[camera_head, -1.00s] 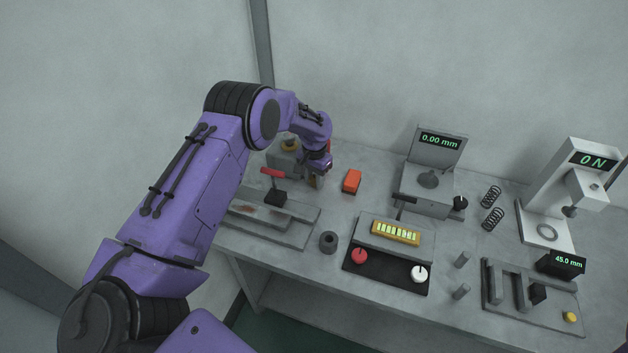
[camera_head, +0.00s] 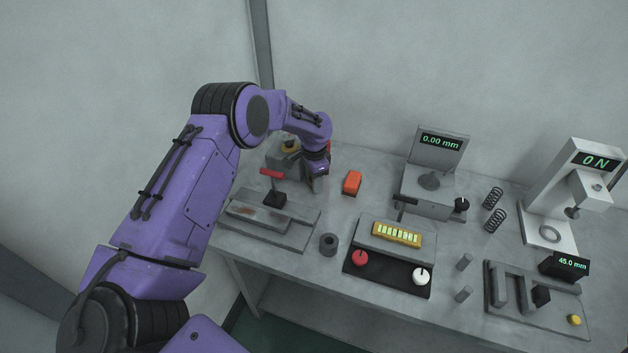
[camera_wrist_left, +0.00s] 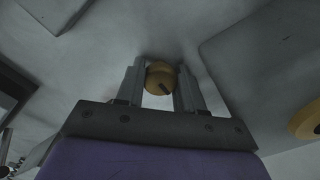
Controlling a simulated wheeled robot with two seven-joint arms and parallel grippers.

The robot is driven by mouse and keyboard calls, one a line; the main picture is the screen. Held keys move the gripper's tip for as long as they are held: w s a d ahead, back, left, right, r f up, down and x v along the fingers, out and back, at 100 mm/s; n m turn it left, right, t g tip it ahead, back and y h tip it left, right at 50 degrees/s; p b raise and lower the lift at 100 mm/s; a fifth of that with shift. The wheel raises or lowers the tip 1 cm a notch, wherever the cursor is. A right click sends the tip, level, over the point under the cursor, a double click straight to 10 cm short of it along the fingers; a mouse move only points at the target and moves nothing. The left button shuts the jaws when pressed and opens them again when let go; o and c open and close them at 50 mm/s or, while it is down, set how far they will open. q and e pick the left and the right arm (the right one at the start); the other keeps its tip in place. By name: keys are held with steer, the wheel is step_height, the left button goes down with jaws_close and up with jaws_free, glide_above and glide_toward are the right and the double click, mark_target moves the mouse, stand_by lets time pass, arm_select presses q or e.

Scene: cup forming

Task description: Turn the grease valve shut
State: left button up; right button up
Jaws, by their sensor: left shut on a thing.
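In the head view the gripper hides this knob. A second yellow round part (camera_wrist_left: 308,124) shows at the right edge of the wrist view. My right gripper is not in view.
An orange block (camera_head: 352,182) lies just right of the gripper. A red-handled fixture (camera_head: 272,215) stands in front of it. A gauge reading 0.00 mm (camera_head: 440,142), a panel with red and white knobs (camera_head: 388,272) and a force stand (camera_head: 552,195) fill the right.

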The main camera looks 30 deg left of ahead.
arm_select(q)
steer(key=o, duration=1)
steer(key=shift+o, duration=0.2)
step_height(320, 180, up, 10)
steer(key=shift+r+b, duration=0.1)
steer(key=shift+b, duration=0.8)
steer(key=shift+r, duration=0.2)
